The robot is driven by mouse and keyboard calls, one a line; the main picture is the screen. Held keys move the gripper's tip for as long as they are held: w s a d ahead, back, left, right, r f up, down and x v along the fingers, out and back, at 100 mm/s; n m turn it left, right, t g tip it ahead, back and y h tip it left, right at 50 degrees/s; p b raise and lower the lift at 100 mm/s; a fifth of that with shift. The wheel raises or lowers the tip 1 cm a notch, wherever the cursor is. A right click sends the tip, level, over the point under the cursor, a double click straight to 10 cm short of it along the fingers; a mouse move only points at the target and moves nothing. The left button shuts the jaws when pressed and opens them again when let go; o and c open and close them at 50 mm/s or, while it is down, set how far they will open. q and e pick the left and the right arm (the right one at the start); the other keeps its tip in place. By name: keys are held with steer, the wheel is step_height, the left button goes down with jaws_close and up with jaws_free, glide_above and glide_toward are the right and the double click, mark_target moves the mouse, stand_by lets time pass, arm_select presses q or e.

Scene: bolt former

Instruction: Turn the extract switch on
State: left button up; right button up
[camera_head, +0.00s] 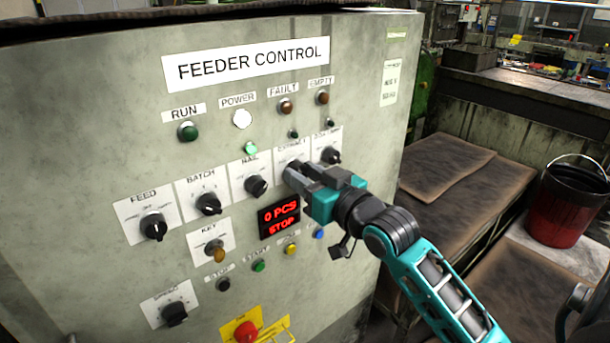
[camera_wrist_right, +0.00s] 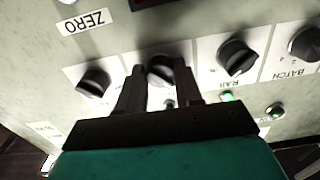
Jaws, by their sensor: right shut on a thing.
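The extract switch is a black rotary knob on a white plate (camera_head: 291,150) in the upper switch row of the grey feeder control panel (camera_head: 100,120). My right gripper (camera_head: 295,176) is at this knob, coming from the lower right, and covers most of it in the head view. In the right wrist view, turned upside down, the extract knob (camera_wrist_right: 160,66) sits between the two dark fingers of my right gripper (camera_wrist_right: 160,80), which is shut on it. The angle of its pointer is hard to read. My left gripper is out of view.
The rail knob (camera_head: 256,186) is close on the left and another knob (camera_head: 331,155) close on the right. A red display (camera_head: 279,217) below reads 0 PCS STOP. The power lamp (camera_head: 242,119) is lit white. A red bucket (camera_head: 567,205) stands far right.

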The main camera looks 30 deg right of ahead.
steer(key=shift+m, duration=0.3)
steer(key=shift+a+r+m, duration=0.1)
steer(key=shift+m, duration=8.6)
steer(key=o, duration=1.1)
steer(key=shift+c, duration=0.2)
